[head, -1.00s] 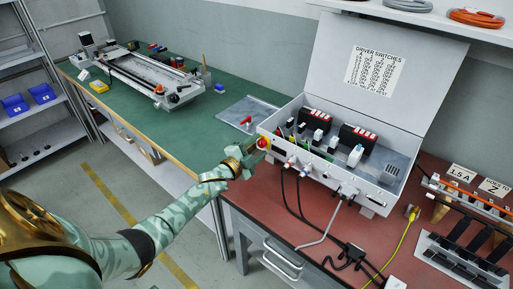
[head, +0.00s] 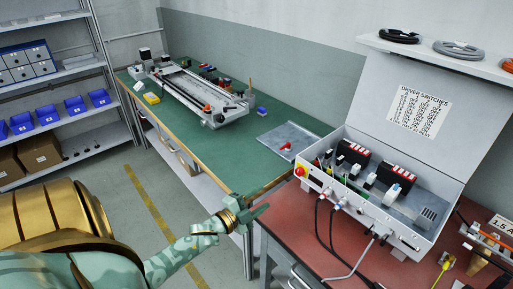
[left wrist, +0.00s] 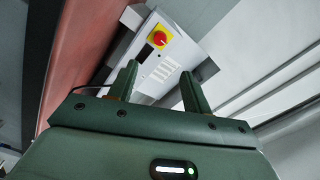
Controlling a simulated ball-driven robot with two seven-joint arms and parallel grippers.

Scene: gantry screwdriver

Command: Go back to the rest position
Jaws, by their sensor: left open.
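My left gripper (head: 252,213) is in the head view, near the front edge of the red bench, to the left of and below the grey control box (head: 338,203). In the left wrist view its two green fingers (left wrist: 123,82) stand apart with nothing between them. Beyond them is the end of the control box with a red knob on a yellow plate (left wrist: 159,38). The gripper is apart from the knob. The same red knob shows in the head view (head: 300,171). My right gripper is in neither view.
The red bench (head: 283,226) carries the open-lidded box, with cables hanging at its front. A green bench (head: 226,152) behind holds a gantry rig (head: 196,95) and a clear plate with a red part (head: 287,146). Shelves (head: 75,72) stand at the left. The floor between is clear.

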